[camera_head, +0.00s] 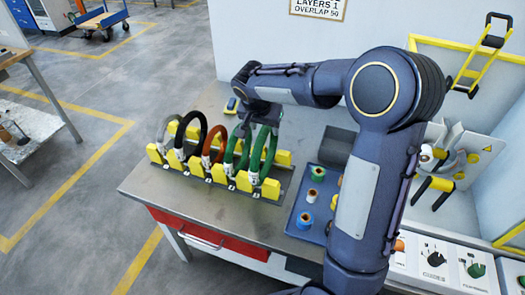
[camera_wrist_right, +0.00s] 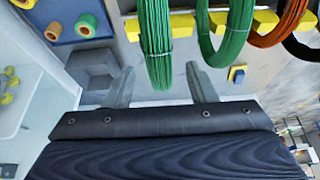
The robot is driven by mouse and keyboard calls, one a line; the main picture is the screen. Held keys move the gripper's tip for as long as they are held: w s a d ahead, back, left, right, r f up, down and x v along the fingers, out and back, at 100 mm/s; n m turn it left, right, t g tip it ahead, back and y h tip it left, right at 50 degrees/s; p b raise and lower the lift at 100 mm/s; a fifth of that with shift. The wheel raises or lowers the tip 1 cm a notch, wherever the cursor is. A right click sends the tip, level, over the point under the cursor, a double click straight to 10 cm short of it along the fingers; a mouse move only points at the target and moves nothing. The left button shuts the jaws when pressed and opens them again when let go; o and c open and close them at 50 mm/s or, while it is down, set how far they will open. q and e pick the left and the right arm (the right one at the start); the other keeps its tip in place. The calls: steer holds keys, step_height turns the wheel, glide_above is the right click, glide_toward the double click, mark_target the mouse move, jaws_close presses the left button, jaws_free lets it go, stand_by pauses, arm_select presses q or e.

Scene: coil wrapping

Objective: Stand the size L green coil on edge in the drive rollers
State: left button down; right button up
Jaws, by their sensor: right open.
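Two green coils stand on edge at the right end of a yellow-blocked rack (camera_head: 270,190). One is the outer green coil (camera_head: 268,155), the other the inner green coil (camera_head: 236,150). I cannot read their size tags. The second green coil (camera_wrist_right: 230,28) is just right of the fingers. My left gripper is not in view. I cannot make out the drive rollers for certain.
Orange (camera_head: 213,145), black (camera_head: 190,135) and grey (camera_head: 168,132) coils stand in the same rack. A blue tray (camera_head: 297,228) of tape rolls and a dark grey bin (camera_head: 338,145) lie to the right. A machine with yellow handles (camera_head: 437,188) stands farther right. The table's front-left is clear.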

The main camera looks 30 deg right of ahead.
steer(key=p+x, duration=0.1)
steer(key=x, duration=0.3)
steer(key=shift+f, duration=0.3)
jaws_close()
steer(key=shift+w+r, duration=0.1)
stand_by(1.0)
